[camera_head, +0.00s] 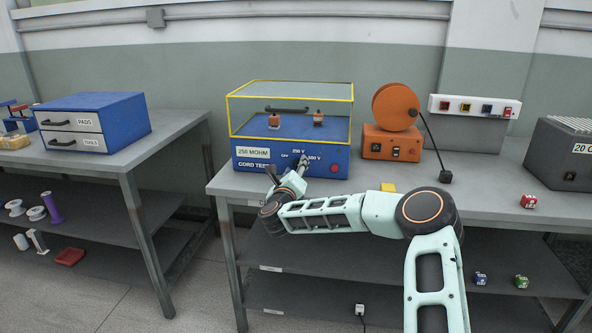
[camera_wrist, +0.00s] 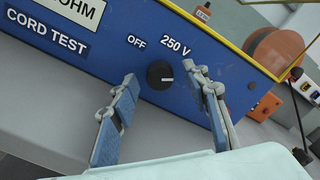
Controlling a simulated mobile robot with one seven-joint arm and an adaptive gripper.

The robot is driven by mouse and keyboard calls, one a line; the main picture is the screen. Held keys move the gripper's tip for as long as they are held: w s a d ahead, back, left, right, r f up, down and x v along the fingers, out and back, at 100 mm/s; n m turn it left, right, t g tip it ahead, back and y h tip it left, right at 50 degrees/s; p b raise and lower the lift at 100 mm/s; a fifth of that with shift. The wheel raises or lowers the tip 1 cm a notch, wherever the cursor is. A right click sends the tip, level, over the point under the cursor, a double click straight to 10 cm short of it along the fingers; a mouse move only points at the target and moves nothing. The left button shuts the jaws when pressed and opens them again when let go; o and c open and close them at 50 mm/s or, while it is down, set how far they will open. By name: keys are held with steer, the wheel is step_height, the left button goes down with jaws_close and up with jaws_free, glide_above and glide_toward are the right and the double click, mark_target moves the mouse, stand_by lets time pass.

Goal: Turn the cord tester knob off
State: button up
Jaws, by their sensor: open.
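The cord tester (camera_head: 262,166) is a blue box with a clear yellow-edged cover on the grey bench. Its black round knob (camera_wrist: 159,75) shows in the wrist view below the OFF (camera_wrist: 137,41) and 250 V (camera_wrist: 175,47) labels. A small white mark sits on the knob's right side, away from OFF. In the head view my gripper (camera_head: 297,168) is in front of the panel and covers most of the knob. In the wrist view my gripper (camera_wrist: 161,76) is open, one finger on each side of the knob; contact cannot be told.
A red button (camera_head: 334,168) is on the tester's panel, right of my gripper. An orange cord reel (camera_head: 392,142) stands to the right, with a yellow block (camera_head: 388,187) near the bench edge. A blue drawer box (camera_head: 95,121) is on the left bench.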

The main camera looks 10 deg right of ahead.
steer(key=shift+w, duration=0.2)
steer(key=c, duration=1.2)
steer(key=shift+o, duration=0.2)
